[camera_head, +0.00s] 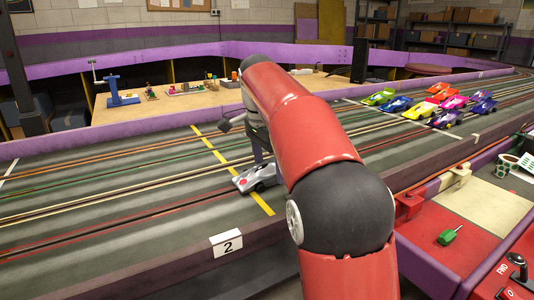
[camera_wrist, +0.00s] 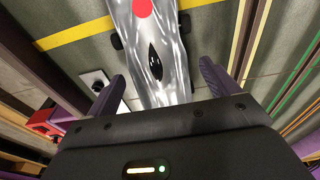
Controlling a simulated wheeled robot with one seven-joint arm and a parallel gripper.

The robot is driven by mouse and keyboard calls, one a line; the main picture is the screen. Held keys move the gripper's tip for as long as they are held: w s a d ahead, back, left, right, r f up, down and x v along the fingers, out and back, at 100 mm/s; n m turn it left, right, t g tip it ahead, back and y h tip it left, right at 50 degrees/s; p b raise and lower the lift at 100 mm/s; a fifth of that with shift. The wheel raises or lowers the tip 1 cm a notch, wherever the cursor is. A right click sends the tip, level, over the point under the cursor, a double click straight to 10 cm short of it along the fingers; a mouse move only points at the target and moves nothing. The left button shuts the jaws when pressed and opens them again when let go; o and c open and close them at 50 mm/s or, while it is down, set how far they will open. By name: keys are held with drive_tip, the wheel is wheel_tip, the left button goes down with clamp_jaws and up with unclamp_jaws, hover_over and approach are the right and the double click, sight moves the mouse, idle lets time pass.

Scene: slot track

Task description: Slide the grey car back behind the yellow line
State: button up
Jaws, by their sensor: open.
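The grey car (camera_head: 262,178), silver with a red dot, sits on the dark slot track (camera_head: 130,205). It lies across the yellow line (camera_head: 262,204): its red-dot end is at the line and most of its body is to the line's right in the head view. In the wrist view the car (camera_wrist: 150,50) runs up out of frame and crosses the yellow line (camera_wrist: 75,34). My gripper (camera_wrist: 165,85) is open, with its purple fingers on either side of the car's near end and gaps visible. In the head view my arm hides most of the gripper.
Several coloured cars, including a green one (camera_head: 379,97), stand farther right on the track. A red console (camera_head: 450,245) is at the lower right. The track left of the line is clear.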

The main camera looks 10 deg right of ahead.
drive_tip(key=shift+f, duration=0.3)
drive_tip(key=c, duration=1.1)
drive_tip(key=o, duration=0.4)
drive_tip(key=shift+c, duration=0.7)
drive_tip(key=shift+d, duration=0.1)
